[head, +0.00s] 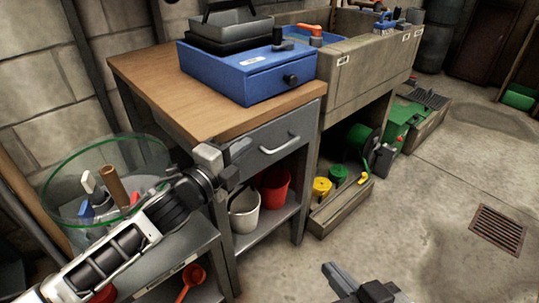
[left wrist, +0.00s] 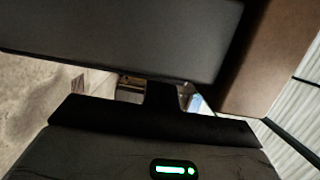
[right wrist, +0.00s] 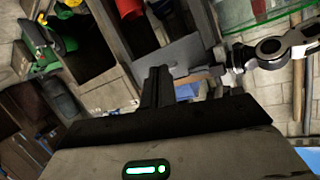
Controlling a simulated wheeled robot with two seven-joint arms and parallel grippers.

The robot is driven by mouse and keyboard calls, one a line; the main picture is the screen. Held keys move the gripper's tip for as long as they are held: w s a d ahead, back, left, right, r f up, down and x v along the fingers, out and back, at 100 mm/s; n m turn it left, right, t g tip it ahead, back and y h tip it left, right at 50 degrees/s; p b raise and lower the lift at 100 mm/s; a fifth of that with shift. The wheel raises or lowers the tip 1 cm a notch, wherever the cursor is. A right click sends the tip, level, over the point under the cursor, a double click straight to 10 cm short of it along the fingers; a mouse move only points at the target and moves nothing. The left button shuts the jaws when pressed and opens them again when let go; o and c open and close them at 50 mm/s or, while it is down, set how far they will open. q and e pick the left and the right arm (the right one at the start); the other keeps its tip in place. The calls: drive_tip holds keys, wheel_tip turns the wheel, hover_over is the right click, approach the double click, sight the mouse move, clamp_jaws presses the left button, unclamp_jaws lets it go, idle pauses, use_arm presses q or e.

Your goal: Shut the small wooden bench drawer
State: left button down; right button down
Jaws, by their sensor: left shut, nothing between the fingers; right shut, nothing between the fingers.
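The bench (head: 150,85) has a wooden top and a grey drawer (head: 262,134) under its front edge, with a silver bar handle (head: 280,147). The drawer front looks close to the bench frame; I cannot tell whether a gap remains. My left gripper (head: 238,150) is shut and empty at the left end of the drawer front, very near it; contact cannot be told. In the left wrist view a dark grey panel (left wrist: 130,40) fills the top, close to the fingers (left wrist: 162,95). My right gripper (head: 338,278) is shut and empty, low over the floor at the front.
A blue box (head: 235,80) with a black knob stands on the bench, a grey tray (head: 228,30) behind it. A glass-like green-rimmed bin (head: 75,165) stands left, under my left arm. White (head: 243,215) and red (head: 275,185) buckets sit below.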

use_arm(q)
drive_tip(key=shift+w+a, duration=0.1)
drive_tip(key=shift+a, duration=0.25)
use_arm(e)
drive_tip(key=shift+s+d+f, duration=0.1)
drive_tip(key=shift+d+f, duration=0.05)
drive_tip(key=shift+f, duration=0.4)
